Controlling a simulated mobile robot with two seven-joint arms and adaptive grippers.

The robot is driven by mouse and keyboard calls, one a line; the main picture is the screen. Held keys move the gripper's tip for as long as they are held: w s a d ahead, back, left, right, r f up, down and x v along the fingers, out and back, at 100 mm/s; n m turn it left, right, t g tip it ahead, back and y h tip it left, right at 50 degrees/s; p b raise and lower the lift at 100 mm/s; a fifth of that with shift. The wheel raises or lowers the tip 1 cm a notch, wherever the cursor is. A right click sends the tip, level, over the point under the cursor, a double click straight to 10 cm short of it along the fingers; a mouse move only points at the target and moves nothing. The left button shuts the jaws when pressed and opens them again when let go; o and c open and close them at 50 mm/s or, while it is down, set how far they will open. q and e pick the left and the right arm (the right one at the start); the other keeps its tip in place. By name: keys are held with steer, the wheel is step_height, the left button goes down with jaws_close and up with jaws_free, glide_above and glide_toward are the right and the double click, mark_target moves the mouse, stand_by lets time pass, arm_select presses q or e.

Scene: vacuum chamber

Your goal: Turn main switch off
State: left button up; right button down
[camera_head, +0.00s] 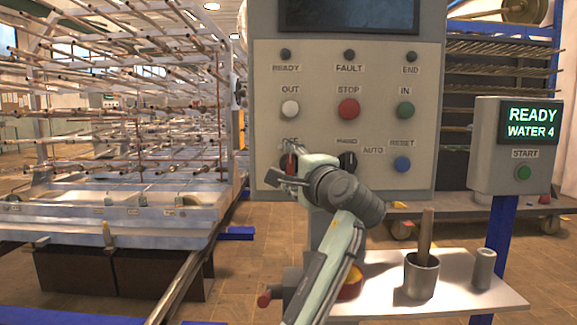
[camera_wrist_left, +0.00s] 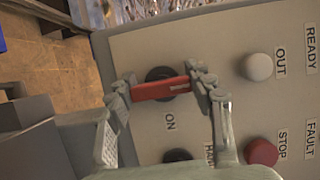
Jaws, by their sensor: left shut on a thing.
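The main switch (camera_head: 291,163) is a red handle on a dark round base, low on the left of the grey control panel (camera_head: 330,75). An OFF label, partly covered, sits just above it in the head view. In the wrist view the red handle (camera_wrist_left: 160,89) lies between my left gripper's fingers (camera_wrist_left: 168,90), one at each end, and the gripper is shut on it. The handle stands upright relative to the panel. A small pale mark shows near its OFF-side end. The ON label (camera_wrist_left: 170,121) is beside it. My right gripper is not in view.
The panel also carries a white OUT button (camera_head: 290,109), a red STOP button (camera_head: 349,109) and a black selector (camera_head: 348,161) close to the switch's right. A small table (camera_head: 470,297) with a metal cup (camera_head: 421,278) stands below right. A tube rack (camera_head: 120,100) is left.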

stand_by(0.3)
arm_select(q)
steer(key=o, duration=1.2)
steer(key=shift+c, duration=0.2)
steer(key=v, duration=1.2)
steer(key=shift+w+a, duration=0.1)
